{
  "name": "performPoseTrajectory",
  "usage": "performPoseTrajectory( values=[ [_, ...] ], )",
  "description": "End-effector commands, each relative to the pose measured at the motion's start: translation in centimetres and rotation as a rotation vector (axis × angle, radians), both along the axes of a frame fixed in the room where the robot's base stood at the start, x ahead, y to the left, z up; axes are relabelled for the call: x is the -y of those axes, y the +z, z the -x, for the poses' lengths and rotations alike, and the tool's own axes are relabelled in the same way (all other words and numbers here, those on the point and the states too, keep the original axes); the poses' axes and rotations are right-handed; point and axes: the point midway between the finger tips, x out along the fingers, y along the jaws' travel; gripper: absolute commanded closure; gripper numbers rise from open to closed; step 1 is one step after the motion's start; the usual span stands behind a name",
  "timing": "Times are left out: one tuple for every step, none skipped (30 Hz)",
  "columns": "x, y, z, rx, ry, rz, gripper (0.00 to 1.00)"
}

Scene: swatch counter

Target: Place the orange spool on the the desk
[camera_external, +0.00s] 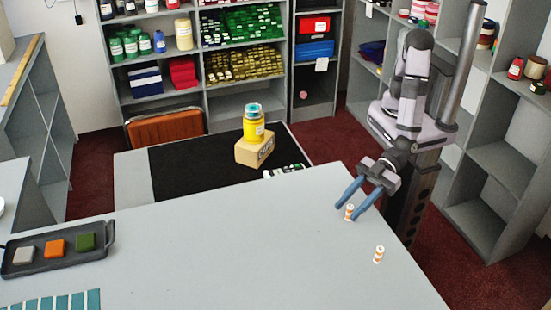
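Two small spools banded in orange and white stand upright at the right side of the grey desk (225,240). One spool (349,212) is between the tips of my gripper (347,211). The other spool (379,254) stands apart, nearer the desk's right front edge. My gripper's two blue fingers reach down from the upper right and are spread, with what looks like a gap at each side of the first spool. I cannot tell for certain whether that spool rests on the desk or whether a finger touches it.
A dark tray (99,252) with grey, orange and green blocks lies at the desk's left. Teal strips (60,302) lie in front of it. A yellow jar (253,128) stands on a cardboard box (254,150) behind the desk. The desk's middle is clear.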

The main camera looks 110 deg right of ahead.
Motion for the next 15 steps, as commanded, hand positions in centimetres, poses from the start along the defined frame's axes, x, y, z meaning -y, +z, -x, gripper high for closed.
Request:
performPoseTrajectory(
  values=[
    [0.0,0.0,-0.1,0.000,0.000,0.000,0.63],
    [-0.1,0.0,-0.1,0.000,0.000,0.000,0.63],
    [-0.1,-0.1,-0.3,0.000,-0.001,0.000,0.63],
    [-0.2,-0.1,-0.4,-0.001,-0.001,0.001,0.63],
    [-0.3,-0.2,-0.6,-0.001,-0.001,0.002,0.63],
    [-0.4,-0.3,-0.9,0.000,-0.001,0.002,0.63],
    [-0.6,-0.4,-1.2,-0.001,-0.001,0.001,0.63],
    [-0.7,-0.6,-1.4,-0.001,-0.001,0.002,0.63],
    [-0.9,-0.7,-1.8,-0.001,-0.002,0.000,0.63],
    [-1.0,-0.8,-2.1,-0.002,-0.002,0.001,0.63],
    [-1.1,-0.9,-2.3,-0.002,-0.002,0.001,0.63],
    [-1.3,-1.1,-2.6,-0.001,-0.001,0.002,0.63],
    [-1.4,-1.3,-3.0,-0.001,-0.001,0.001,0.63],
    [-1.5,-1.4,-3.2,-0.001,-0.001,0.001,0.63],
    [-1.6,-1.6,-3.6,-0.002,-0.001,0.001,0.63]
  ],
)
